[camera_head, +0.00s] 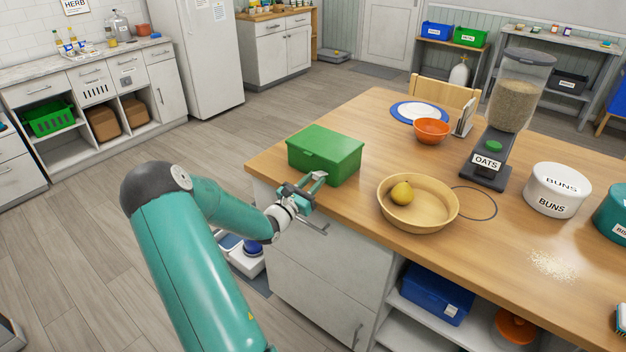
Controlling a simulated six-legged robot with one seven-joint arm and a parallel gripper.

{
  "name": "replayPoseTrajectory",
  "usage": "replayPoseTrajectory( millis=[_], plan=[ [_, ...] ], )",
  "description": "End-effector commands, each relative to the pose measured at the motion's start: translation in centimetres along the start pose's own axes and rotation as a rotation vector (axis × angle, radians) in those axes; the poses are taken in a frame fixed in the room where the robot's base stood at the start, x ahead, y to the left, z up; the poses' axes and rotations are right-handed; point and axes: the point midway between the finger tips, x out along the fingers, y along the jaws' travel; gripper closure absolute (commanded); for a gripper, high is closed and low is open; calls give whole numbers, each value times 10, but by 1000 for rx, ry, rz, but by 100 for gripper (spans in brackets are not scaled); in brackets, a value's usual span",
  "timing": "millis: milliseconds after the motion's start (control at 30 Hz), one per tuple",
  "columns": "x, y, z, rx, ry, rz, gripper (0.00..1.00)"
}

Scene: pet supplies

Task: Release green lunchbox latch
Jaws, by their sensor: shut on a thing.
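The green lunchbox (330,148) sits on the wooden counter near its left corner, with its lid down. My gripper (319,178) is at the lunchbox's front side, facing the camera, at the counter's edge. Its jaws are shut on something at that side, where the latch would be. The latch itself is too small and too covered by the fingers to make out.
Right of the lunchbox stand a tan bowl (412,219) with a yellow pear (402,193), an orange bowl (431,130), an oats dispenser (507,115) and a white buns canister (557,190). A drawer handle (314,228) juts out below my gripper.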

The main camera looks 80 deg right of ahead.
Motion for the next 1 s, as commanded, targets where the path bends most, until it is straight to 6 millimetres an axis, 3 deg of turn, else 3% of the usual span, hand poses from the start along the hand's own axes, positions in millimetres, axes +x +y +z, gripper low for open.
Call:
replayPoseTrajectory(
  millis=[333,733,767,833,1000],
  plan=[
    [-1,0,-10,-1,-171,3,96],
    [-2,1,-10,2,-190,4,96],
    [-2,1,-10,2,-190,4,67],
    [-2,1,-10,2,-189,4,53],
    [-2,0,-11,1,-189,3,51]
  ],
)
